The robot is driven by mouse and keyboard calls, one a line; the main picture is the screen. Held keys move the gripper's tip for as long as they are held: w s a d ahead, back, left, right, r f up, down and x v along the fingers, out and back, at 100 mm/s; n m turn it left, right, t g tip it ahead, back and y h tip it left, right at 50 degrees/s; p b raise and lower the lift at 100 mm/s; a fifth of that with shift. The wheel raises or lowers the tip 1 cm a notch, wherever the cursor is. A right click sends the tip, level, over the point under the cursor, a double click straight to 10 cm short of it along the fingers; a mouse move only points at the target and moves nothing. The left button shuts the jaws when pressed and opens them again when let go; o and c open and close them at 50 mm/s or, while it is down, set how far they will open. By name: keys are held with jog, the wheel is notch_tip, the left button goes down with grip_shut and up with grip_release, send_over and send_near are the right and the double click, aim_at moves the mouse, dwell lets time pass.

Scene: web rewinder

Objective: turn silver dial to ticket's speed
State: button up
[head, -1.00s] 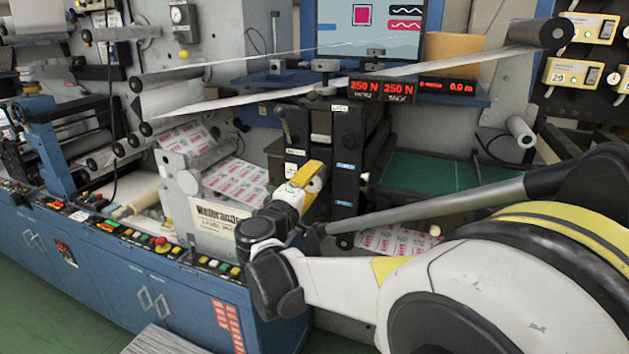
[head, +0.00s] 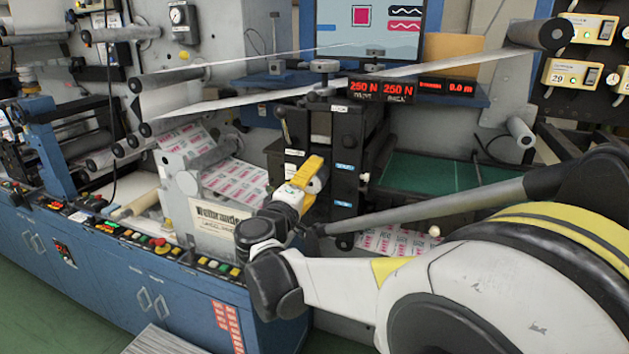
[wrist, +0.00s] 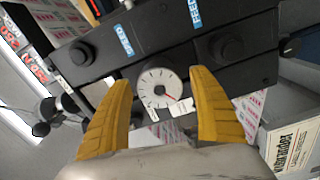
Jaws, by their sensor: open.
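A silver-rimmed dial (wrist: 160,88) with a white face and a red pointer shows in the wrist view, on a dark panel (wrist: 180,52). The pointer points to the lower right; the scale figures are too small to read. My gripper (wrist: 161,77) is open, one yellow finger at each side of the dial in that view. I cannot tell whether either finger touches it. In the head view my gripper (head: 316,180) is at the front of the black unit, its yellow fingers apart.
Two black knobs flank the dial, one left (wrist: 82,53) and one right (wrist: 230,48), close to the fingertips. A red display (head: 382,89) reads 250 N twice. Buttons line the blue cabinet (head: 130,270). Printed web (head: 235,180) runs left of the black unit.

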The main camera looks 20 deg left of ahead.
jog(key=s, duration=1.2)
jog(key=shift+a, duration=0.45)
